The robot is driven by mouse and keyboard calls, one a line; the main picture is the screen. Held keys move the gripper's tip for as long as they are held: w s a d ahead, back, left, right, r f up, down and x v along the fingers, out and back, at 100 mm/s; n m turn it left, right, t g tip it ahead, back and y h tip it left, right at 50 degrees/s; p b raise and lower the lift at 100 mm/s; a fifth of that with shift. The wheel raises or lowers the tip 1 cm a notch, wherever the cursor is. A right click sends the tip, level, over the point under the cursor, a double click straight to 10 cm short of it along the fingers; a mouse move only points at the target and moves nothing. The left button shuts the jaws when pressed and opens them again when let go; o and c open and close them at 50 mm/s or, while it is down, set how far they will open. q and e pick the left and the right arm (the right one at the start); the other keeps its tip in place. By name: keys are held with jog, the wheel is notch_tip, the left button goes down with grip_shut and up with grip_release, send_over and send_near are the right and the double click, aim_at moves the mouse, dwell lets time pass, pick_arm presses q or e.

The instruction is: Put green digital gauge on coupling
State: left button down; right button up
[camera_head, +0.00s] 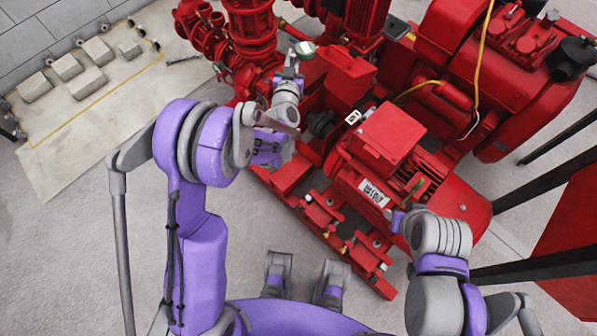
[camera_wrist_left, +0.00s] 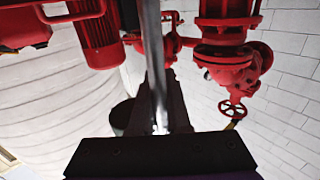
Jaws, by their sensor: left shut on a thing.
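A dark round part, likely the coupling (camera_head: 321,123), sits low between red housings, apart from the gauge. My right gripper (camera_head: 398,216) is low beside the red motor; its fingers are partly hidden.
A red box-shaped housing (camera_head: 388,137) and a red engine (camera_head: 500,80) with a yellow cable stand to the right. A thin green piece (camera_head: 413,188) is near my right gripper. A floor slab with several grey blocks (camera_head: 88,82) lies at upper left. Open floor is at left.

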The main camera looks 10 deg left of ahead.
pick_arm(q)
notch_tip(320, 180, down, 50)
jog(key=s+d+n+g+y+b, duration=0.1)
jog(key=n+y+b, duration=0.3)
jog(key=b, duration=1.3)
jog(key=y, duration=0.2)
jog(key=shift+s+d+n+g+y, duration=0.15)
jog(key=shift+d+n+g+y, duration=0.15)
jog(key=shift+d+g+y, duration=0.1)
jog(key=c, duration=0.9)
grip_release()
pick_arm(e)
notch_tip(320, 180, down, 20)
jog(key=w, duration=0.1)
jog(key=shift+w+g, duration=0.15)
jog(key=shift+g, duration=0.15)
pick_arm(q)
jog(key=shift+s, duration=0.1)
